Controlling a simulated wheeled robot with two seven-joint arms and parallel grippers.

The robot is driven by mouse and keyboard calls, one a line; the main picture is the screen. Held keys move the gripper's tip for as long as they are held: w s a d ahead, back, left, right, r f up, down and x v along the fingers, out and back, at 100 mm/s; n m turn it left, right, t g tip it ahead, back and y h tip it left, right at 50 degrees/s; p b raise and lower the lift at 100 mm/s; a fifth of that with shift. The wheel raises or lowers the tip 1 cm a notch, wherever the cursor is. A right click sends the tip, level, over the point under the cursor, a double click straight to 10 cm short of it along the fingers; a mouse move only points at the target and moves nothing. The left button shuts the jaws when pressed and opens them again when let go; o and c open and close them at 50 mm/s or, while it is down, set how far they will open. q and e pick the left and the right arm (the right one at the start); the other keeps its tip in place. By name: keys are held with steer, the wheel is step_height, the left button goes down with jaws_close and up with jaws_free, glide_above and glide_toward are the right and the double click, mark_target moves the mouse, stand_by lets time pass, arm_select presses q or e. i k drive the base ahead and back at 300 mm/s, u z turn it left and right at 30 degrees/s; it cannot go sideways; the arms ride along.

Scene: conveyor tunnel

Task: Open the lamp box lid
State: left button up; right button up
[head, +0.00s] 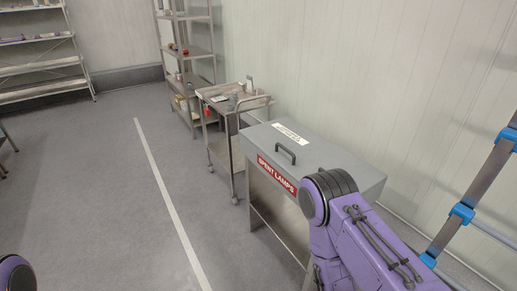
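The lamp box (262,168) is a grey metal box on a stand at the centre right, with a red label (277,174) reading "SPENT LAMPS" on its front. Its grey lid (318,152) lies flat and looks shut. A dark handle (285,153) and a white label (290,134) are on the lid. My purple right arm rises in front of the box's right part and hides its lower right front. My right gripper is out of sight. Only a small piece of my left arm shows at the bottom left corner, and my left gripper is out of view.
A steel trolley (236,92) with small items stands behind the box. Shelving racks (188,50) and (40,68) stand farther back. A blue-jointed ladder-like frame (462,212) is at the right, near the wall. The grey floor (110,200) at left is clear.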

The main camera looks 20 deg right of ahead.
mark_target(299, 151)
steer(key=u, duration=0.25)
steer(key=i, duration=2.3)
steer(key=z, duration=2.3)
